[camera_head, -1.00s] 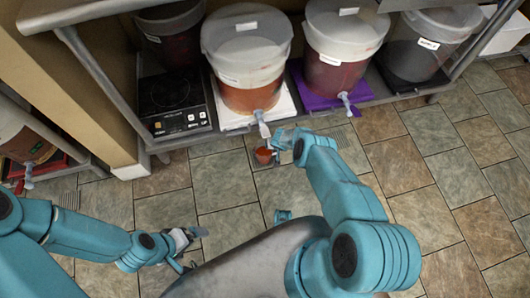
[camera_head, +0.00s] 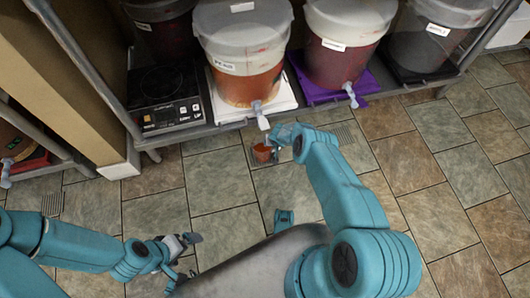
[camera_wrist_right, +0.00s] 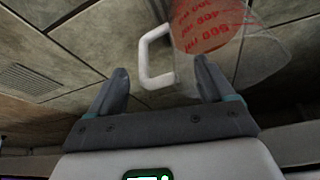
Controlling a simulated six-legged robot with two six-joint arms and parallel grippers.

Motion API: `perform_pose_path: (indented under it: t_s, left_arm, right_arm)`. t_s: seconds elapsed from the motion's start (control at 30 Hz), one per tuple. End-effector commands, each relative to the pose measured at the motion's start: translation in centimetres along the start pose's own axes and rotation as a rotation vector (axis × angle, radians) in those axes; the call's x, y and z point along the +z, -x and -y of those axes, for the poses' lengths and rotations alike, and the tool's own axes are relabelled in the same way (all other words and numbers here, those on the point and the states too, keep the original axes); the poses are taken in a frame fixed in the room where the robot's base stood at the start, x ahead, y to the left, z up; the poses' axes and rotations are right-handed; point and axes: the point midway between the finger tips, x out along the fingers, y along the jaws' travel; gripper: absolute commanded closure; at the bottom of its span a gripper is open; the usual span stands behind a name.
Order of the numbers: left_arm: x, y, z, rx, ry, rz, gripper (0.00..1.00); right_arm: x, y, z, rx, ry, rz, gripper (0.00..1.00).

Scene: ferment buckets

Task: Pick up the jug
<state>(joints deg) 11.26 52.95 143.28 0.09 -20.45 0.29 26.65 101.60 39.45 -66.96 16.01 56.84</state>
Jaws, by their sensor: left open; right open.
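The jug (camera_head: 262,154) is small and clear, with reddish contents, below the spigot of the orange-red bucket. In the right wrist view the jug (camera_wrist_right: 207,27) shows red measuring marks and a pale handle (camera_wrist_right: 146,58). My right gripper (camera_wrist_right: 160,68) is open, with the handle between its fingertips or just beyond them; I cannot tell if they touch. In the head view my right gripper (camera_head: 274,146) is right beside the jug and partly hides it. My left gripper (camera_head: 188,255) is open and empty, low over the tiles at lower left.
The orange-red bucket (camera_head: 243,55) stands on a white board, its spigot (camera_head: 261,117) close above the jug. A dark red bucket (camera_head: 340,50) on a purple mat (camera_head: 315,91) and a black hot plate (camera_head: 167,97) share the shelf. The tiled floor (camera_head: 400,160) at right is clear.

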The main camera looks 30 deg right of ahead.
Motion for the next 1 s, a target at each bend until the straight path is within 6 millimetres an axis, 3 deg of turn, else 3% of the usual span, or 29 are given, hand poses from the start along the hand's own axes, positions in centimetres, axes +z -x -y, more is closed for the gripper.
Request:
perform_pose_path:
  t_s: [0.17, 0.4, 1.0]
  left_arm:
    - [0.0, 0.1, 0.0, 0.0, 0.0, 0.0, 0.0]
    - [0.0, 0.1, -0.1, 0.0, 0.0, 0.0, 0.0]
    - [0.2, 1.0, -0.5, 0.0, -0.005, 0.005, 0.0]
  right_arm:
    - [-0.1, 0.1, 0.0, 0.0, 0.0, 0.0, 0.18]
    - [-0.1, 0.1, 0.0, 0.0, -0.001, 0.0, 0.96]
    - [-0.5, 1.1, 0.0, 0.0, -0.001, -0.002, 0.96]
